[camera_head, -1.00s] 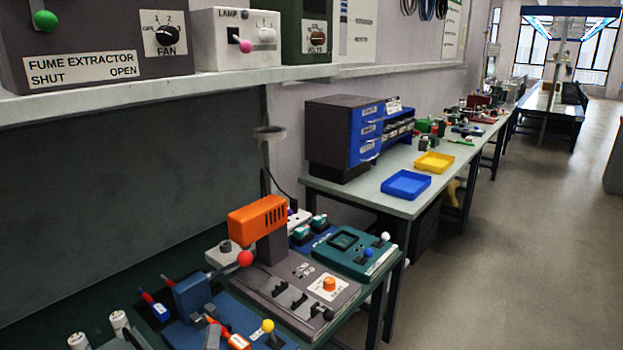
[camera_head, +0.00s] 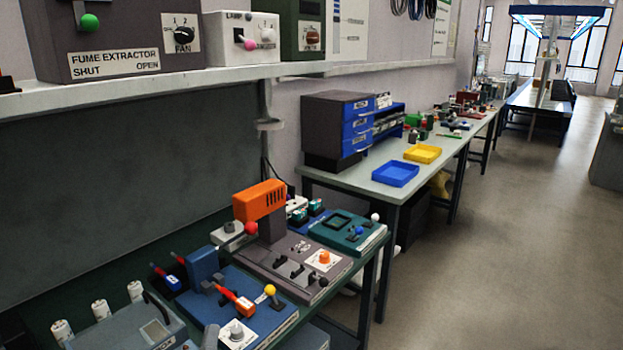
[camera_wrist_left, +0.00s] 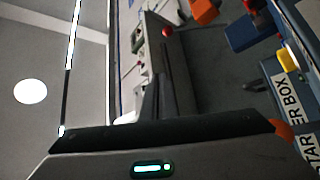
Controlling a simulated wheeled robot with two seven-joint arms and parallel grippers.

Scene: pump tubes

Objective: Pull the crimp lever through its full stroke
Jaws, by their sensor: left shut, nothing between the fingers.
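On the near bench a blue base (camera_head: 275,322) carries a dark blue upright (camera_head: 203,268), a red-orange handle (camera_head: 236,299) and a yellow-knobbed lever (camera_head: 270,291). Behind it an orange-headed press (camera_head: 260,200) has a side lever with a red ball (camera_head: 251,228). I cannot read which one is the crimp lever. In the left wrist view the shut, empty gripper (camera_wrist_left: 158,88) points up the picture, apart from a red ball (camera_wrist_left: 167,31). My right gripper is out of view.
A grey-blue box (camera_head: 150,325) with a carry handle and white cylinders stands front left. A teal panel (camera_head: 350,230) with knobs is at the right. A shelf (camera_head: 150,90) with control boxes runs above. The floor at the right is clear.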

